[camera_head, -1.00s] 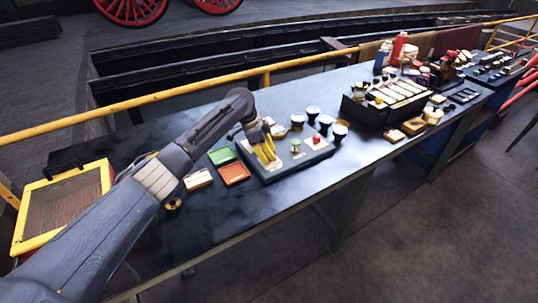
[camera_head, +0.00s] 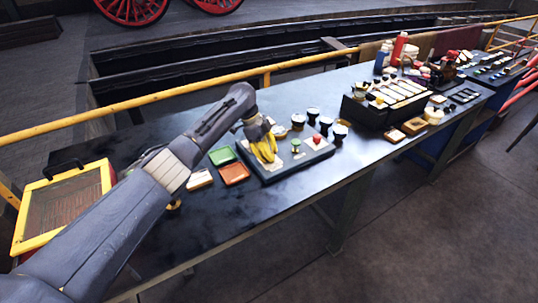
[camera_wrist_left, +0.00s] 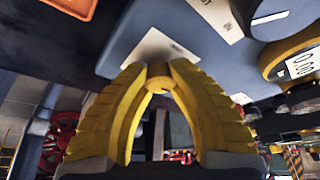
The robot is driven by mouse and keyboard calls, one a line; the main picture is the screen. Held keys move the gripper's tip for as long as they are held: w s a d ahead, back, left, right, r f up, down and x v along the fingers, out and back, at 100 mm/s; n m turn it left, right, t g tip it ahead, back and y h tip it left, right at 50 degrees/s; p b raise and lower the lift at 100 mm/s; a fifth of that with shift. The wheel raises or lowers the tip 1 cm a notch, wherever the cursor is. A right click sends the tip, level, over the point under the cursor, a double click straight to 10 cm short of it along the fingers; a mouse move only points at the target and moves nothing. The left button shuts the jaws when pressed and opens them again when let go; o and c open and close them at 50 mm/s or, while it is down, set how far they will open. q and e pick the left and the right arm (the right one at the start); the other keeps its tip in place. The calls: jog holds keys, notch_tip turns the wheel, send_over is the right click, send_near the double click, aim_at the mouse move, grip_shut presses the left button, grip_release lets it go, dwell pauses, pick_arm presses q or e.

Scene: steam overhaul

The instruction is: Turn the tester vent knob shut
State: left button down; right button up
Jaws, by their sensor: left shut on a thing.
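The tester (camera_head: 290,170) is a grey-blue panel lying on the dark bench, with a green-topped knob (camera_head: 295,144) and a red knob (camera_head: 317,139) at its right part. My left gripper (camera_head: 268,158) reaches down onto the tester's left part with its yellow fingers. In the left wrist view, the left gripper (camera_wrist_left: 158,72) is shut on a small yellowish knob, the vent knob (camera_wrist_left: 158,84), beside a white label plate (camera_wrist_left: 145,50) on the panel. The fingers hide much of the knob, so how far it is turned cannot be told. My right gripper is not in view.
A green tray (camera_head: 222,155) and an orange tray (camera_head: 235,174) lie left of the tester. Several dark round gauges (camera_head: 313,115) stand behind it. A black rack (camera_head: 385,105) stands farther right. The bench front below the tester is mostly clear.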

pick_arm(q)
jog(key=shift+s+d+r, duration=0.1)
jog(key=shift+d, duration=0.2)
jog(key=c, duration=1.4)
grip_release()
jog(key=shift+d, duration=0.1)
jog(key=o, duration=0.3)
jog(key=shift+a, duration=0.2)
jog(key=shift+o, duration=0.2)
jog(key=v, duration=1.1)
jog(key=shift+a+r, duration=0.25)
jog(key=shift+r, duration=0.1)
